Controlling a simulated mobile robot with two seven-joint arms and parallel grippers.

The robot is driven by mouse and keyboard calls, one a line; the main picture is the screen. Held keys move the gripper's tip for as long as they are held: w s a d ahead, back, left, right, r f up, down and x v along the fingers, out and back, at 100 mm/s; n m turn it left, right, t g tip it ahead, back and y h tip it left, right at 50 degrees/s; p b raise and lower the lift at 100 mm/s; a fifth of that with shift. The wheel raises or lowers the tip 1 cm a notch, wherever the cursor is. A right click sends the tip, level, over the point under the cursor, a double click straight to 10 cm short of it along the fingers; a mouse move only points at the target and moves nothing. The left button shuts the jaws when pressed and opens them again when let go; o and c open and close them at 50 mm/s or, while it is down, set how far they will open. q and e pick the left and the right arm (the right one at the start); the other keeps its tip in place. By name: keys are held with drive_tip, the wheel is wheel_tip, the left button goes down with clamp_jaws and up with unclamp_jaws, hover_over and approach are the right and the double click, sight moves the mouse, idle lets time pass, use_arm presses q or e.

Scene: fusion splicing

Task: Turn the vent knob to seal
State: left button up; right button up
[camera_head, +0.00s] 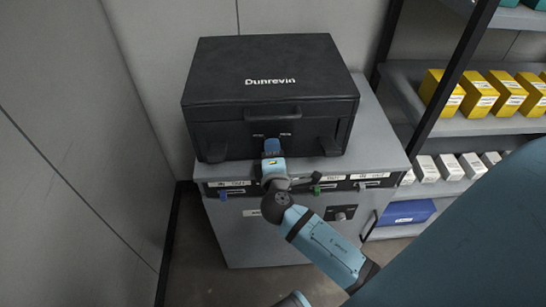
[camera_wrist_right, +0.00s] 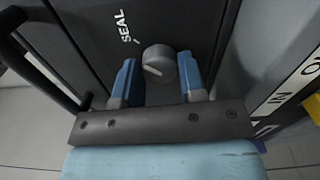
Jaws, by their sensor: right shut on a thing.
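The vent knob (camera_wrist_right: 159,62) is a small grey round knob with a pale line on its face, on the dark front of the black Dunrevin box (camera_head: 270,85). The word SEAL (camera_wrist_right: 125,25) and a short tick stand to its upper left in the wrist view. My right gripper (camera_head: 272,148) is at the box front under the handle, and hides the knob in the head view. In the wrist view its two blue fingers (camera_wrist_right: 158,80) are on either side of the knob, shut on it. My left gripper is not in view.
The box stands on a grey cabinet (camera_head: 265,245) whose front has a labelled strip with blue and green parts and a round knob (camera_head: 341,216). A box handle (camera_head: 273,115) is just above my gripper. Shelves with yellow boxes (camera_head: 478,95) are at the right; a wall closes the left.

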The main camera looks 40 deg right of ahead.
drive_tip(key=shift+r+m+b, duration=0.1)
drive_tip(key=shift+m+b, duration=0.35)
drive_tip(key=shift+m, duration=0.25)
drive_tip(key=o, duration=0.9)
